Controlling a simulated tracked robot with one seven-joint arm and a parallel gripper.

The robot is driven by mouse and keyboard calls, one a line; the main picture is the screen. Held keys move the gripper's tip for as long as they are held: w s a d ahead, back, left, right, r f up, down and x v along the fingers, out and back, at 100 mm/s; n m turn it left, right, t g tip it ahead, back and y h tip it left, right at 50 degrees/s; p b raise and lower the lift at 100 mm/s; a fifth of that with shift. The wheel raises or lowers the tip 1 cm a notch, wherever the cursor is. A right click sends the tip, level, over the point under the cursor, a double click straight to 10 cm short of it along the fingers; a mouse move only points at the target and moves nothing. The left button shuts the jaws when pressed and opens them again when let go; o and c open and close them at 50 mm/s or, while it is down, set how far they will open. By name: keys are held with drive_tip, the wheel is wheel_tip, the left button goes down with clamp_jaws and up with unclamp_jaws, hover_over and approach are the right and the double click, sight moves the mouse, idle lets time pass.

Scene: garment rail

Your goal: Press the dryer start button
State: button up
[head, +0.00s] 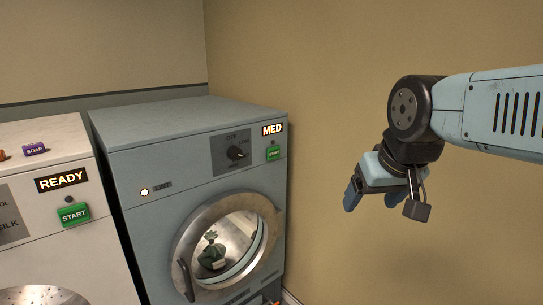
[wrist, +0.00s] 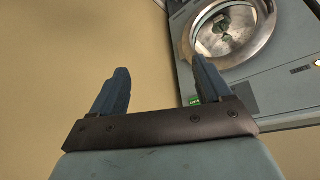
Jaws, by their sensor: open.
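The dryer appears to be the blue-grey machine (head: 140,130) with a round glass door, a dial and a lit MED display (head: 272,129). Its green START button (head: 273,153) sits below that display, at the panel's right end. In the wrist view the dryer (wrist: 282,85) is upside down at the right, and the green button (wrist: 194,100) shows just beside the right finger. My gripper (head: 373,194) is open and empty, in the air to the right of the dryer and apart from it. Its spread fingers also show in the wrist view (wrist: 160,78).
A white machine (head: 104,258) with a READY display and its own green START button (head: 74,214) stands left of the dryer. A dark green item (head: 212,253) shows inside the dryer's door (head: 184,232). The tan wall (head: 335,70) lies behind; the air between gripper and dryer is clear.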

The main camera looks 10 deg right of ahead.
drive_tip(key=shift+c, duration=0.3)
clamp_jaws()
idle(0.6)
idle(1.0)
